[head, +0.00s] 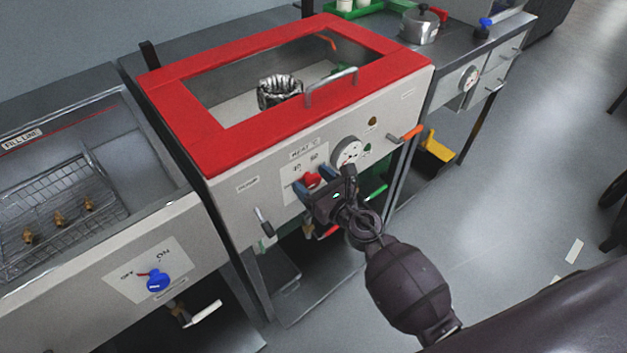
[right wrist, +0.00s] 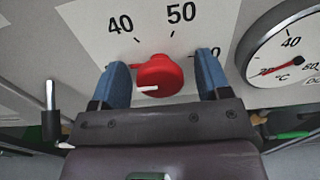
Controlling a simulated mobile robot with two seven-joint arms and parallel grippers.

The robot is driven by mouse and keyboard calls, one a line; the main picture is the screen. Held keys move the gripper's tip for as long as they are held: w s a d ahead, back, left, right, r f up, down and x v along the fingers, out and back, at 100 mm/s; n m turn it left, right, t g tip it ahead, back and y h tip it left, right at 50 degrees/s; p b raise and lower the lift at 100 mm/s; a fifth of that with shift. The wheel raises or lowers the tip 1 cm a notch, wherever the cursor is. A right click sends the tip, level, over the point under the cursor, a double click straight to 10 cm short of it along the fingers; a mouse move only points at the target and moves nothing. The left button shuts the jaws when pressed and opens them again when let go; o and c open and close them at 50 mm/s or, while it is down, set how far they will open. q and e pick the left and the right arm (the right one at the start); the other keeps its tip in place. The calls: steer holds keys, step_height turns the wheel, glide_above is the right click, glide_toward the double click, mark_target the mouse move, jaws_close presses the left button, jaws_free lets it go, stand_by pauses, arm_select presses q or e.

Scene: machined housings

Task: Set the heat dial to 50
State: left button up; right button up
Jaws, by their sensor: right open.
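The red heat dial (head: 312,180) sits on the white front panel of the red-topped tank (head: 190,125). In the right wrist view the dial (right wrist: 165,72) shows a white pointer mark toward the left, away from the printed 40 and 50. The 50 is above it, slightly right; the 40 is above left. Another number at right is partly hidden by a finger. My right gripper (head: 314,183) is open, with one blue finger on each side of the dial. In the right wrist view the gripper (right wrist: 163,80) shows gaps beside the dial. My left gripper is not in view.
A round temperature gauge (head: 347,151) is close right of the dial. A black-handled lever (head: 263,222) sticks out at lower left, and an orange-handled one (head: 410,133) at right. A blue knob (head: 158,280) is on the left tank. Open floor lies at right.

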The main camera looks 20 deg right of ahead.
steer(key=c, duration=0.9)
